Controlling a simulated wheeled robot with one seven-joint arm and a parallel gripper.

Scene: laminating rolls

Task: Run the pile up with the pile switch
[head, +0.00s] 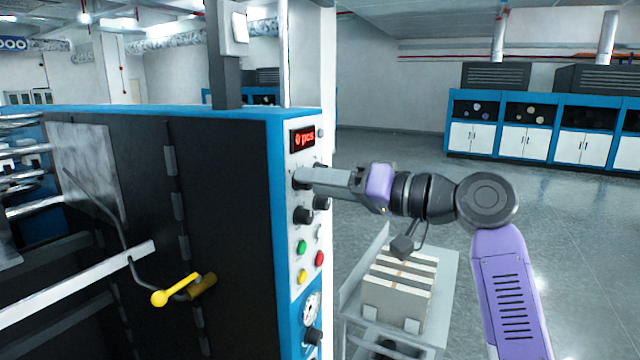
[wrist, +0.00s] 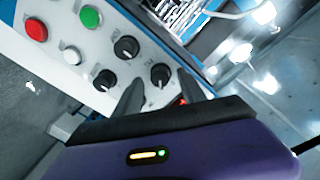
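The machine's control panel (head: 306,190) is a white strip with a blue border, carrying several black rotary switches and coloured buttons. Its labels are too small to read, so I cannot tell which is the pile switch. My gripper (head: 300,178) reaches the upper part of the panel from the right and hides the control behind it. In the wrist view my gripper (wrist: 160,78) is open, its dark fingers apart, with one black rotary switch (wrist: 160,74) showing between the tips. I cannot tell whether they touch it.
A red display (head: 303,138) sits above the switches. Green (head: 301,247), red (head: 319,258) and yellow (head: 302,277) buttons and a gauge (head: 311,305) sit below. A cart with a stack of boxes (head: 395,290) stands right of the machine, under my arm. Open floor lies behind.

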